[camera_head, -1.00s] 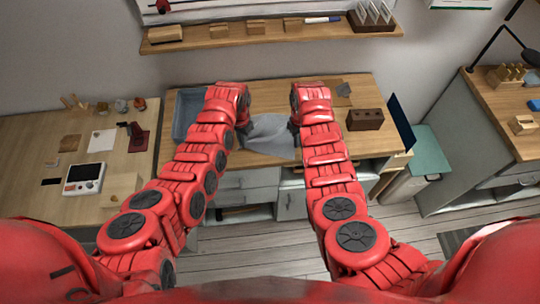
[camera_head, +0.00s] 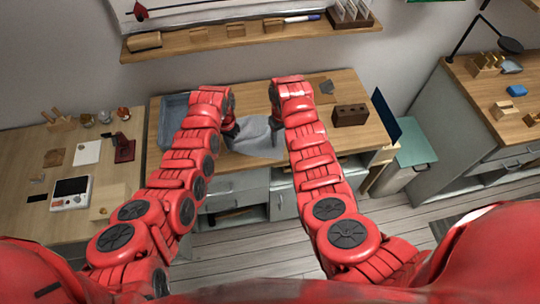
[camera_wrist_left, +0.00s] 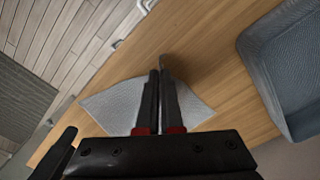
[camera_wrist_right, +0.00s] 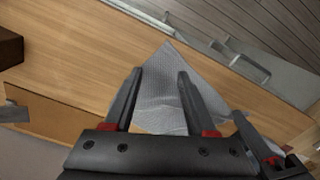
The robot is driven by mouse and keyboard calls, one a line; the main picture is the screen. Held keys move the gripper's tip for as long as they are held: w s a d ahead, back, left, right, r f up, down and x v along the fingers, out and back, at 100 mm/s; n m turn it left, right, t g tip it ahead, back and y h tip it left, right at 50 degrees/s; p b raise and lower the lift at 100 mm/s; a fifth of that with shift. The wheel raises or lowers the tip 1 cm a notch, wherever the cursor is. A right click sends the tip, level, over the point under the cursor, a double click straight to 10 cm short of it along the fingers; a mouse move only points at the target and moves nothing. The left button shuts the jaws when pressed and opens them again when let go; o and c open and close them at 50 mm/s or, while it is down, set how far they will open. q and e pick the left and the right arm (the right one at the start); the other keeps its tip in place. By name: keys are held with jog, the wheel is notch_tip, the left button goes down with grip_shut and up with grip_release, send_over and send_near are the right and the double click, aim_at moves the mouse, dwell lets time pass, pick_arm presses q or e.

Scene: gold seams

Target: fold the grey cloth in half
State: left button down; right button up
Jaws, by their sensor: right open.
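The grey cloth (camera_head: 258,138) lies on the wooden bench top between my two arms, uneven and partly folded or rumpled. My left gripper (camera_head: 234,128) is at its left side; in the left wrist view the fingers (camera_wrist_left: 157,78) are together at the cloth's edge (camera_wrist_left: 110,103), seemingly pinching it. My right gripper (camera_wrist_right: 159,73) is open, its fingers apart over the cloth (camera_wrist_right: 168,85), with a pointed corner showing beyond the fingertips. Nothing is between the right fingers but the view of cloth and wood below. In the head view the right fingertips are hidden by the arm.
A blue-grey tray (camera_head: 172,115) stands left of the cloth; its wall is close in the left wrist view (camera_wrist_left: 262,75). A dark brown block with holes (camera_head: 350,115) stands on the right. Bare wood surrounds the cloth.

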aim_at(276, 156)
jog(key=shift+m, duration=0.4)
jog(key=shift+s+a+f, duration=0.15)
jog(key=shift+a+f, duration=0.1)
jog(key=shift+f, duration=0.9)
jog(key=shift+s+a+f, duration=0.1)
jog(key=shift+a+f, duration=0.2)
jog(key=shift+f, duration=0.9)
jog(key=shift+s+a+f, duration=0.15)
jog(key=shift+a+f, duration=0.1)
jog(key=shift+f, duration=0.9)
jog(key=shift+s, duration=0.1)
grip_shut()
jog(key=shift+f, duration=0.1)
jog(key=shift+r, duration=2.55)
